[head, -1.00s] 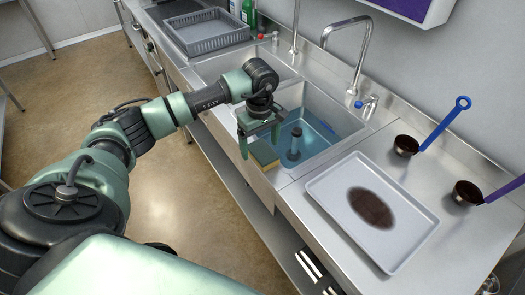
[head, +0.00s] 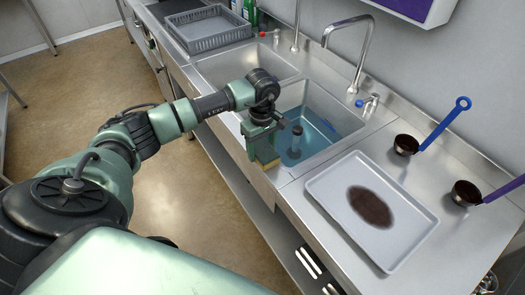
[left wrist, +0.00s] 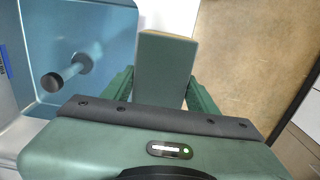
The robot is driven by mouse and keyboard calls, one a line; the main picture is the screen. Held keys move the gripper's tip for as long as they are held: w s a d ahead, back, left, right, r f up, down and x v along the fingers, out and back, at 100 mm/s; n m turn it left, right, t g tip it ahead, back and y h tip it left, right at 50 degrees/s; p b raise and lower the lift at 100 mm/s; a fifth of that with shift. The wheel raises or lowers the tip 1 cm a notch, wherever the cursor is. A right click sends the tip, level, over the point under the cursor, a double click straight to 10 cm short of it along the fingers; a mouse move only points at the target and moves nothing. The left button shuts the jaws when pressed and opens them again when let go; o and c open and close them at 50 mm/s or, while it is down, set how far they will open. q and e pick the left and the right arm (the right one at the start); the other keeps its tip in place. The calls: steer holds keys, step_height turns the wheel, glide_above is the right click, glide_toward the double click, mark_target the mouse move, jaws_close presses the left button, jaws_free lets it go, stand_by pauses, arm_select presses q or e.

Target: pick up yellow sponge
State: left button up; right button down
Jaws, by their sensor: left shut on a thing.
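The sponge (head: 264,154) is at the front edge of the sink, and its yellow side shows below my left gripper (head: 262,143) in the head view. In the left wrist view the sponge (left wrist: 164,68) shows its dark green face and stands between the two green fingers of the left gripper (left wrist: 162,88). The left gripper is shut on the sponge. I cannot tell whether the sponge still touches the sink rim. My right gripper is not in view.
The right sink basin (head: 318,122) holds blue water and an upright drain pipe (head: 295,140). A grey tray (head: 330,183) with a brown stain lies on the counter to the right, near two ladles (head: 406,145) (head: 467,192). A grey rack (head: 208,28) stands at the far left.

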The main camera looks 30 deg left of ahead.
mark_target(262, 148)
arm_select(q)
steer(key=shift+r, duration=0.15)
steer(key=shift+r, duration=0.25)
step_height(262, 148, up, 19)
steer(key=b, duration=0.3)
steer(key=shift+r+b, duration=0.15)
steer(key=shift+b, duration=0.2)
steer(key=o, duration=0.8)
steer(key=shift+c, duration=1.2)
